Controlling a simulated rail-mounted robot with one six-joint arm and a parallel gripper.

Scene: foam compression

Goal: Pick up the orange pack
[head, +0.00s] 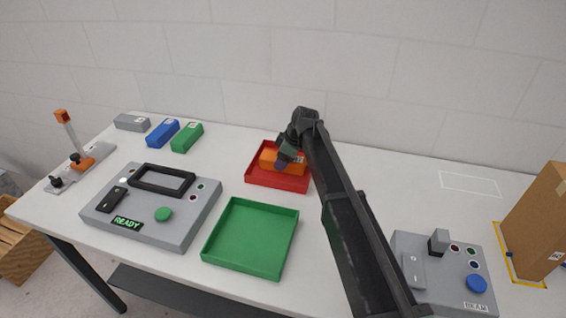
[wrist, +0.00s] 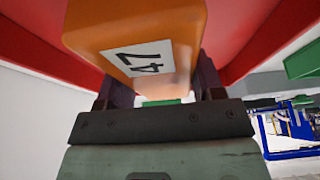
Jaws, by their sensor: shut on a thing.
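The orange pack (head: 268,157) is in the red tray (head: 262,181) in the head view, partly hidden by my gripper (head: 282,161). In the wrist view the orange pack (wrist: 140,40) fills the top middle and shows a white label with the number 47. The two dark fingers of my gripper (wrist: 155,88) are shut on the pack. The red tray's walls (wrist: 255,45) show on both sides of the pack. I cannot tell whether the pack touches the tray floor.
A green tray (head: 252,238) stands in front of the red one. Grey, blue (head: 162,133) and green packs lie at the back left. A console (head: 150,225) reading READY is at left; another console (head: 440,270) and a cardboard box (head: 538,222) are at right.

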